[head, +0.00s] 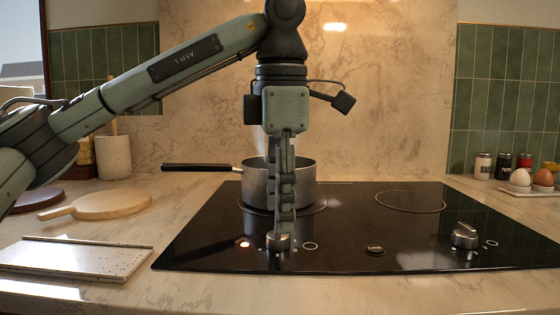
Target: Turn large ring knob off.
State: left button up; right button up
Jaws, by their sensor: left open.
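The left knob (278,242) sits on the front of the black cooktop, beside a printed ring mark (310,245). A small orange-red light (245,243) glows to its left. My left gripper (280,229) points straight down over this knob, seen edge-on. It is open, its fingertips at the top of the knob and partly hiding it; I cannot tell whether they touch. The right knob (465,236) has a raised grip and its own ring mark (491,243). My right gripper is not in view.
A steel saucepan (301,185) stands on the left cooking ring, just behind my gripper, its dark handle (195,167) pointing left. The right ring (411,201) is bare. A small control (375,250) lies between the knobs. A speckled board (75,258) and wooden board (108,205) lie left.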

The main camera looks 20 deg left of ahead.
pick_arm(q)
notch_tip(320, 180, up, 8)
jog(key=shift+s+d+r, duration=0.15)
jog(key=shift+s+r, duration=0.1)
jog(key=shift+s, duration=0.1)
dwell(0.4)
